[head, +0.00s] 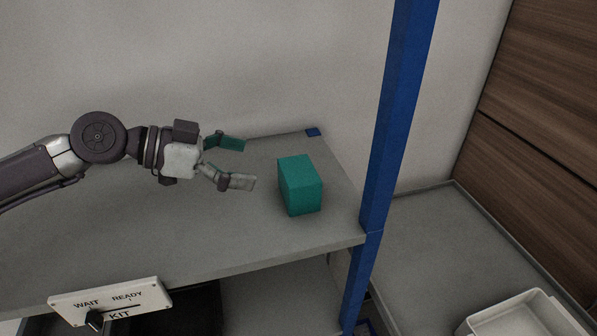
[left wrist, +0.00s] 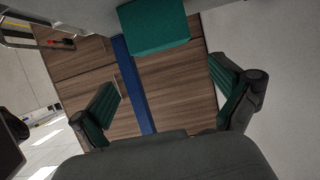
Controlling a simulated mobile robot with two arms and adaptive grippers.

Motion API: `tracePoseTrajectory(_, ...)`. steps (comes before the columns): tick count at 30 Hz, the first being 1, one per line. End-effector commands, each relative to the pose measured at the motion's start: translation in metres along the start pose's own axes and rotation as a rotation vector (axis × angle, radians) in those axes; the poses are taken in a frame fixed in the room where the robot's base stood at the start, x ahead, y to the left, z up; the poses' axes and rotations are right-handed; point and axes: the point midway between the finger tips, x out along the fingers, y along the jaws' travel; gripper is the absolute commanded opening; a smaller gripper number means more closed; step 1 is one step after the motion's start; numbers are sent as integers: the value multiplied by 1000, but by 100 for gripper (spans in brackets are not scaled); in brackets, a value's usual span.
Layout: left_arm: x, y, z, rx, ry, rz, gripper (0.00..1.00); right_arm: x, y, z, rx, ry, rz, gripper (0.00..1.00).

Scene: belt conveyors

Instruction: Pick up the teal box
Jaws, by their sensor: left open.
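The teal box (head: 300,186) stands upright on the grey shelf (head: 240,240), near its right end. My left gripper (head: 243,163) is open and empty, to the left of the box, with its fingers pointing toward it. A gap shows between the fingertips and the box. In the left wrist view the teal box (left wrist: 152,26) shows at the top, beyond the two spread fingers of the left gripper (left wrist: 168,95). My right gripper is not in view.
A blue post (head: 385,150) rises at the shelf's right front corner, close to the box. A sign reading WAIT, READY and KIT (head: 110,301) is on the shelf's front edge. A white tray (head: 520,318) lies at the lower right. The shelf around the box is clear.

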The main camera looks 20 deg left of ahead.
Motion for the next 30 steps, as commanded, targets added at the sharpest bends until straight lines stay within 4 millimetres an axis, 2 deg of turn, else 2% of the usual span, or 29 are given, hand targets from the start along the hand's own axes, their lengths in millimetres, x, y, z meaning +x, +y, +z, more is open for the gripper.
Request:
tracePoseTrajectory(1,6,0,-5,-2,5,3,100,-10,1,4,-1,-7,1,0)
tracePoseTrajectory(4,20,0,-5,-2,4,4,100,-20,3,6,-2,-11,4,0)
tracePoseTrajectory(9,44,-1,-3,-3,3,1,100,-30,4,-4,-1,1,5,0)
tracePoseTrajectory(16,58,0,-1,-3,0,1,100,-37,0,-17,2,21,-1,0)
tracePoseTrajectory(22,84,2,0,-2,0,3,100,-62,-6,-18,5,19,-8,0)
tracePoseTrajectory(27,103,1,5,-3,-1,0,100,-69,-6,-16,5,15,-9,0)
tracePoseTrajectory(30,107,1,6,-1,-1,-2,100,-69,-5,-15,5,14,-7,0)
